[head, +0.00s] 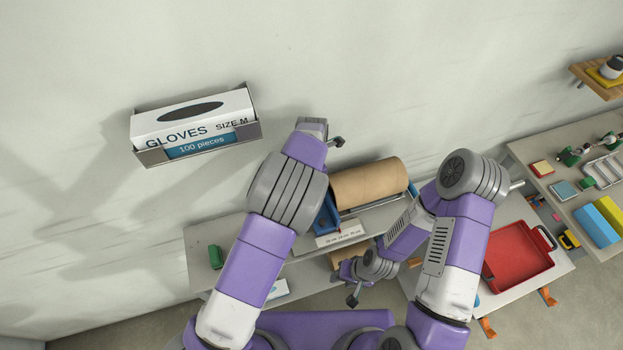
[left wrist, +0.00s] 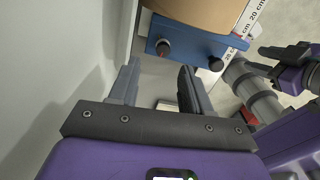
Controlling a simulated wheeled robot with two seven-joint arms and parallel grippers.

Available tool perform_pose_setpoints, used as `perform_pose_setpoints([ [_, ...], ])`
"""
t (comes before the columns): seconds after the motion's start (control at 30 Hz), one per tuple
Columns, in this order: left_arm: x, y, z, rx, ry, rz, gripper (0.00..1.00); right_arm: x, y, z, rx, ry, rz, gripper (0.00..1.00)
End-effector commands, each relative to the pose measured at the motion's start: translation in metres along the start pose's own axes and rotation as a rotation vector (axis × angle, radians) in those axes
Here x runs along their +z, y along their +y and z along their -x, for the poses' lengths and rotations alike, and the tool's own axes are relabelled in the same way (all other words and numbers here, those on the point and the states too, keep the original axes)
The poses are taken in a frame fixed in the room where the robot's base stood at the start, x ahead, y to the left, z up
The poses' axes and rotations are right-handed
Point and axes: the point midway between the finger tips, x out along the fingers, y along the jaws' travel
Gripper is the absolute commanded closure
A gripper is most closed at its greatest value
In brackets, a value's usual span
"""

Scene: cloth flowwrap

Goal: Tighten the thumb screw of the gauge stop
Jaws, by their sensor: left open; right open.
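A white scale strip with centimetre marks (head: 342,235) lies in front of the brown paper roll (head: 368,182); it also shows in the left wrist view (left wrist: 233,48). I cannot tell whether either is the gauge stop's thumb screw. My left gripper (left wrist: 158,82) is open and empty, its fingers pointing toward the bracket but apart from it. My right gripper (head: 352,287) is open at the bench front; its tips are small in view.
A glove box in a wall holder (head: 195,125) hangs at the left. A green block (head: 215,257) stands on the left bench end. A red tray (head: 517,256) lies at the right, beside a side table with coloured blocks (head: 597,222). The wall is close to my left gripper.

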Motion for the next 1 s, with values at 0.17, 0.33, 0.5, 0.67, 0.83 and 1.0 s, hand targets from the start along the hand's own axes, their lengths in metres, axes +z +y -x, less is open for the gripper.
perform_pose_setpoints([
  [0.17,-0.001,-0.001,-0.024,-0.005,0.004,0.001,0.52,0.0,0.0,0.001,0.0,-0.001,0.0,0.57],
  [0.33,-0.001,-0.001,-0.051,-0.004,0.003,0.001,0.52,0.001,0.0,0.001,0.0,-0.001,0.0,0.57],
  [0.5,-0.001,-0.001,-0.069,-0.002,0.001,0.0,0.52,0.0,-0.001,0.002,0.0,0.0,0.0,0.57],
  [0.67,-0.001,-0.001,-0.074,-0.002,0.001,0.0,0.52,0.0,-0.001,0.002,0.0,0.0,0.0,0.57],
  [0.83,-0.001,-0.001,-0.074,-0.002,0.0,0.0,0.52,0.0,-0.001,0.002,0.0,0.0,0.0,0.57],
  [1.0,-0.001,-0.001,-0.074,-0.002,0.0,0.0,0.75,0.0,-0.001,0.002,0.0,0.0,0.0,0.57],
])
